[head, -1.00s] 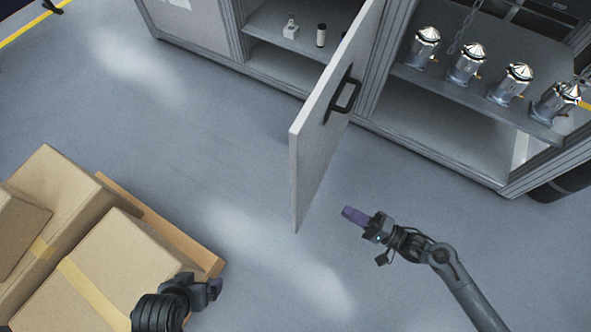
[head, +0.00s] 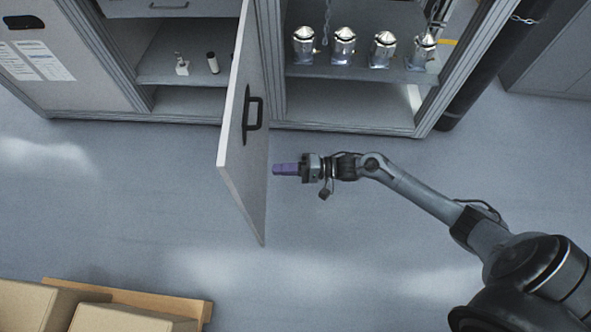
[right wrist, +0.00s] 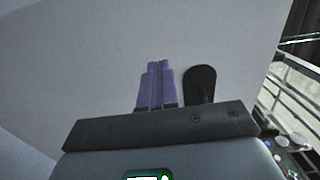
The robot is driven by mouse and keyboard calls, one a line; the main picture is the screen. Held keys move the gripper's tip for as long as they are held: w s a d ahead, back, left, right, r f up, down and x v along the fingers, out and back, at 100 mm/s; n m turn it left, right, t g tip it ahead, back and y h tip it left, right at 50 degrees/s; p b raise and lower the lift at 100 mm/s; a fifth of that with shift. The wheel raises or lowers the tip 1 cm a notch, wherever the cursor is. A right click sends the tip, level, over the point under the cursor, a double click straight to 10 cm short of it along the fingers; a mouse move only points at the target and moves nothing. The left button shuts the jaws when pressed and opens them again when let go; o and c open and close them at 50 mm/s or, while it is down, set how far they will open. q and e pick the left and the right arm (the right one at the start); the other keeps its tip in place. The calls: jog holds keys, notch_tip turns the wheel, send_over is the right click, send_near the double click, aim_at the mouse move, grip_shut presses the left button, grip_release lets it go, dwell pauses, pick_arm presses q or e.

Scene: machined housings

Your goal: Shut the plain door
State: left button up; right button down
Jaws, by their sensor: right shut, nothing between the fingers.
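The plain door (head: 240,150) is a pale grey panel standing wide open, swung out from the cabinet front. Its dark handle (head: 253,114) is on the face toward the right. My right gripper (head: 274,169) is shut and empty, with its purple fingertips pointing left at the door's handle-side face, below the handle. In the right wrist view the shut fingers (right wrist: 157,84) point at the pale door face (right wrist: 100,50), which fills most of the picture. Whether the tips touch the door I cannot tell. My left gripper is out of the head view.
The open cabinet holds a small bottle (head: 212,63) and a white dispenser (head: 182,66) left of the door. Several shiny metal housings (head: 343,45) stand on a shelf (head: 320,73) to its right. Cardboard boxes (head: 130,320) on a wooden pallet (head: 195,301) lie at lower left. The floor between is clear.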

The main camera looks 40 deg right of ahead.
aim_at(245, 171)
jog(key=b+x, duration=0.2)
jog(key=x, duration=0.3)
jog(key=shift+w+a+f, duration=0.1)
jog(key=shift+a+f, duration=0.05)
jog(key=shift+a, duration=0.2)
jog(key=shift+b+x, duration=0.3)
jog(key=shift+x, duration=0.6)
